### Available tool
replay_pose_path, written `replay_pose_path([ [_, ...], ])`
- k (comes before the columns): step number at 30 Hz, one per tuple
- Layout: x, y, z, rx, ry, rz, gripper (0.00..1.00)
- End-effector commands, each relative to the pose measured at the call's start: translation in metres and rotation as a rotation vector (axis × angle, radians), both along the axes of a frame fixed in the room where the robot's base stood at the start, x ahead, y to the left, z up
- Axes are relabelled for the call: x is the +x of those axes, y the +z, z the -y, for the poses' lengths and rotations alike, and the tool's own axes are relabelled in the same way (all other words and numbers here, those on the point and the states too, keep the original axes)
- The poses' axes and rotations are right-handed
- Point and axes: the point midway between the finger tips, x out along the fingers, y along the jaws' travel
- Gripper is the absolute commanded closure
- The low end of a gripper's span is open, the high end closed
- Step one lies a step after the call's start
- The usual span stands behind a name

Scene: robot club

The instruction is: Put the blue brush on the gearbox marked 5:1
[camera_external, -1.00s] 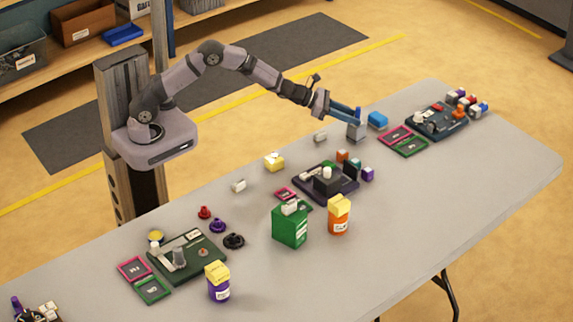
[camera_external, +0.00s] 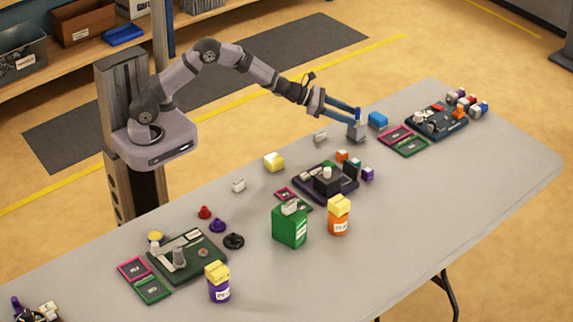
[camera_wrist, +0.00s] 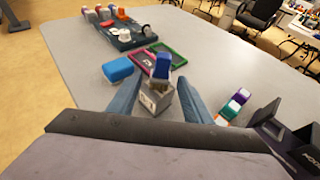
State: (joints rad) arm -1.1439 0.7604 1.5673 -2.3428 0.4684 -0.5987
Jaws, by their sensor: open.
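A blue brush (camera_external: 357,114) stands upright on top of a small grey gearbox (camera_external: 356,133) on the table. In the wrist view the brush (camera_wrist: 161,66) appears to rest on the gearbox (camera_wrist: 157,99), slightly tilted. A pale label shows on the gearbox's near face, but I cannot read its marking. My gripper (camera_external: 346,114) is open just short of the gearbox. In the wrist view its two blue fingers (camera_wrist: 155,90) lie on either side of the gearbox, with a gap visible around it. The fingers do not grip the brush.
A blue block (camera_external: 377,120) sits just behind the gearbox. Pink and green trays (camera_external: 403,140) and a dark board with parts (camera_external: 436,122) lie to the right. A purple board (camera_external: 326,184) with small blocks, a green box (camera_external: 290,227) and an orange bottle (camera_external: 339,217) stand nearer.

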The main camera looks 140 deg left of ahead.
Motion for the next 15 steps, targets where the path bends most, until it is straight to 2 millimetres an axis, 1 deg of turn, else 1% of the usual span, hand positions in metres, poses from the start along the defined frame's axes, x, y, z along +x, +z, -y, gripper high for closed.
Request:
replay_pose_path([
  [9, -0.033, 0.019, 0.032, 0.003, 0.002, 0.002, 0.55],
  [15, -0.052, 0.03, 0.051, 0.001, 0.001, 0.002, 0.55],
])
